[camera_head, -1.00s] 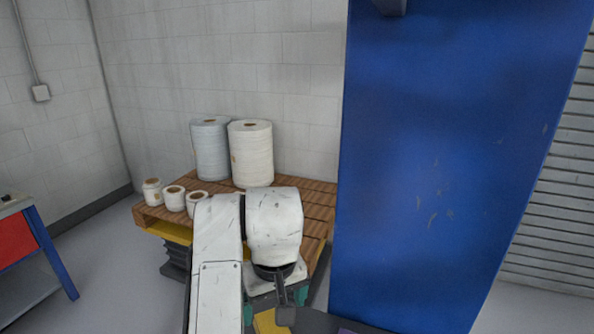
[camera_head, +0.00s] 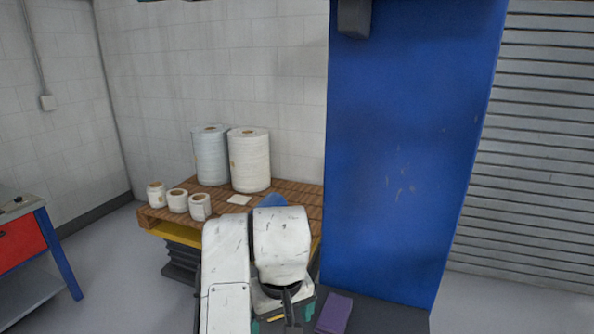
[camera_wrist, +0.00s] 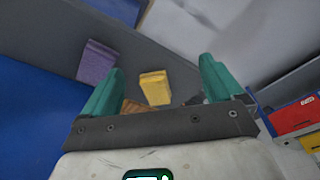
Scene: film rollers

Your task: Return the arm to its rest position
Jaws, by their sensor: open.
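My arm (camera_head: 228,260) is folded low in front of my body in the head view. My gripper (camera_wrist: 161,67) points downward, and its two teal fingers stand wide apart in the wrist view. No object is held between them. A yellow block (camera_wrist: 154,87) shows in the gap between the fingers, apparently beyond them on the surface below. A purple block (camera_wrist: 96,62) lies left of the fingers and also shows in the head view (camera_head: 333,313). In the head view my arm hides most of the gripper.
A wooden pallet (camera_head: 150,222) holds two tall film rolls, one bluish (camera_head: 210,155) and one white (camera_head: 249,160), and three small rolls (camera_head: 178,201). A large blue panel (camera_head: 400,140) stands close on the right. A red-and-blue bench (camera_head: 22,240) is at the left.

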